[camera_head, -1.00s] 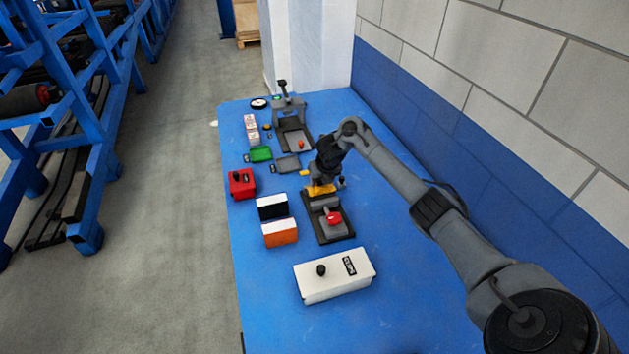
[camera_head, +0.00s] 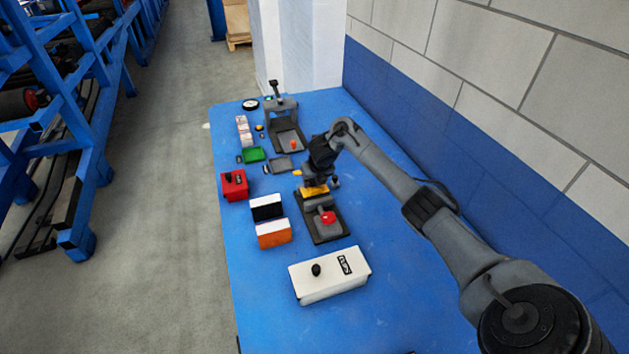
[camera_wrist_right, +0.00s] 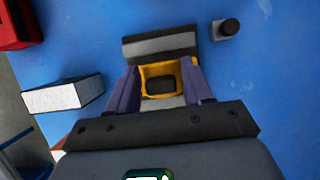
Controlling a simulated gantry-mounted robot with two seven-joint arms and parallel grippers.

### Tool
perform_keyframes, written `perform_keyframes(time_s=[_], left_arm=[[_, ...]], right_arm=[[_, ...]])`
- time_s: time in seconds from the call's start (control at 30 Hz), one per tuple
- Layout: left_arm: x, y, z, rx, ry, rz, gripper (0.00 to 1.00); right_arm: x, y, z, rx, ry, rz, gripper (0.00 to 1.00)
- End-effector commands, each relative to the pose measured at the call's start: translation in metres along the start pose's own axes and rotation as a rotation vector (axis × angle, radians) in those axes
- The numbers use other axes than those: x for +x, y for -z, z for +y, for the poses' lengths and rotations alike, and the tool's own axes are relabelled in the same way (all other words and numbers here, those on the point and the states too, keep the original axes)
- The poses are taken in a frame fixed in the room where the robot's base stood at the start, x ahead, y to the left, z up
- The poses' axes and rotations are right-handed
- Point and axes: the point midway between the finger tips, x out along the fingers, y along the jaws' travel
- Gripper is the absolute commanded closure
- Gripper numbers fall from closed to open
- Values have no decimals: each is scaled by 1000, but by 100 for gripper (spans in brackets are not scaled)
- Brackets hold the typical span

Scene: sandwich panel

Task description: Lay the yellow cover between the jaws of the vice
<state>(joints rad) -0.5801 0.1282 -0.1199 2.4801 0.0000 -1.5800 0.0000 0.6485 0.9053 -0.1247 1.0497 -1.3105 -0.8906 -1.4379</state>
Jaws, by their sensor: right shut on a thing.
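The yellow cover (camera_head: 314,191) is at the far end of the near vice, a dark base (camera_head: 330,237) with grey blocks and a red knob (camera_head: 327,217). My right gripper (camera_head: 313,181) is shut on the cover. In the right wrist view the cover (camera_wrist_right: 147,70) sits between the two fingers, with a dark rectangular middle. A dark and grey bar (camera_wrist_right: 160,46) lies just beyond it. The cover looks low over the vice, but I cannot tell whether it touches it or lies between its jaws. My left gripper is not in view.
A red box (camera_head: 234,185), a black-and-white box (camera_head: 267,208) and an orange-and-white box (camera_head: 273,234) stand left of the vice. A white box (camera_head: 330,275) is in front. A lever device (camera_head: 287,130) and a green tray (camera_head: 254,154) are farther back. The right front tabletop is clear.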

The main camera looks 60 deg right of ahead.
Motion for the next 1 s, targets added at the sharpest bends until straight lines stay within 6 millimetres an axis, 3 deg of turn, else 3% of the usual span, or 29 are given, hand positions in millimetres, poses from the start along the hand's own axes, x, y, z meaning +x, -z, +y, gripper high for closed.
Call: perform_keyframes(time_s=[0.57, 1.0], left_arm=[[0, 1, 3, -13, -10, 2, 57], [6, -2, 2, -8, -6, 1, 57]], right_arm=[[0, -1, 0, 0, -1, -1, 84], [11, 4, 0, 0, -1, 0, 84]])
